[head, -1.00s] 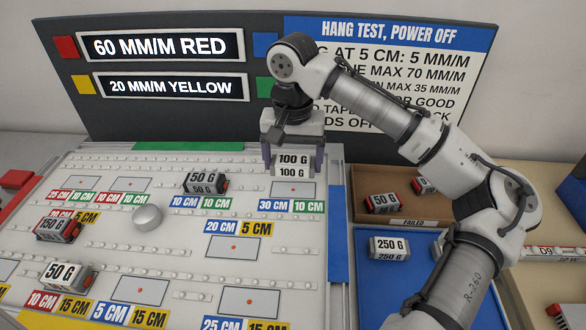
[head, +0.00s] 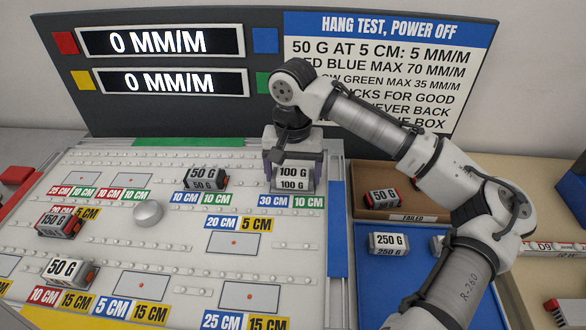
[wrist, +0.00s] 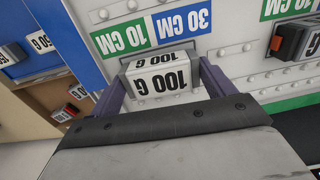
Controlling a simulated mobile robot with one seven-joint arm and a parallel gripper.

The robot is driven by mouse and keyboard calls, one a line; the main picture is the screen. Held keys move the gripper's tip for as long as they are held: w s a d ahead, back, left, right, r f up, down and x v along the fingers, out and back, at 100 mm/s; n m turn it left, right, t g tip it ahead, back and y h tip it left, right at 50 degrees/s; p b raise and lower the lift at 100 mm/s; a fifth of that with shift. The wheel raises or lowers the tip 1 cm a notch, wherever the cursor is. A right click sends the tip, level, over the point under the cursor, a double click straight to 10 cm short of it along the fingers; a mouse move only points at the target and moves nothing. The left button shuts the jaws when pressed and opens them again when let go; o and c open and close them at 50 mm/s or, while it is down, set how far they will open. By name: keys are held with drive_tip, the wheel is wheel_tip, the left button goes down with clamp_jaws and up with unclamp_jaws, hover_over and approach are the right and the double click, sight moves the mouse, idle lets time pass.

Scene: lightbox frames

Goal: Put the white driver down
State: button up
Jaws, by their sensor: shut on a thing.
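My gripper (head: 293,172) is shut on a white-labelled block marked 100 G (head: 293,180). One finger is on each side of it. The block is at the pad above the 30 CM (head: 272,202) and 10 CM (head: 308,202) labels, on the right side of the white board, and covers most of that pad. In the wrist view the block (wrist: 160,82) sits between the fingers, close to the board and next to the 30 CM and 10 CM labels. I cannot tell whether its underside touches the pad. No other thing in view is clearly a white driver.
A 50 G block (head: 204,178) stands left of my gripper. The FAILED box (head: 405,217) and blue tray (head: 375,285) lie to the right. Several pads are bare.

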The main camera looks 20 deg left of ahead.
sight(293, 173)
drive_tip(key=o, duration=0.9)
drive_tip(key=shift+o, duration=0.2)
wheel_tip(293, 173, up, 13)
drive_tip(key=b, duration=0.2)
drive_tip(key=shift+r, duration=0.15)
